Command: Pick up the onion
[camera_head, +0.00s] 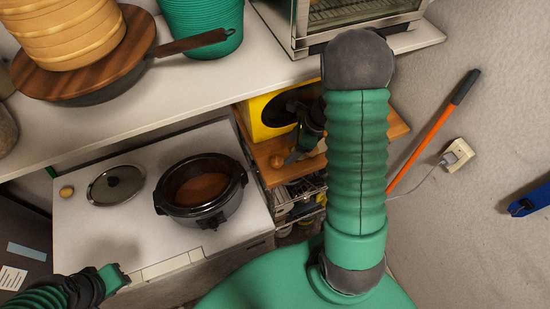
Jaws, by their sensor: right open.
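A small round brown thing that looks like the onion (277,161) sits on a wooden shelf (262,148) at the middle of the view. My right gripper (294,155) is open just to its right, pointing down at the shelf, with a gap between them. Part of the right gripper is hidden behind my green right arm. My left gripper (117,278) is at the lower left, far from the onion; its jaws are too small and dark to read. A small yellowish-tan round thing (66,191) lies on the white top at the left; I cannot tell what it is.
A black pot (204,190) with brown contents and a glass lid (116,185) are on the white top. A yellow box (258,118) stands behind the onion. The white shelf (200,95) above holds a pan, baskets and an oven. An orange-handled pole leans at right.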

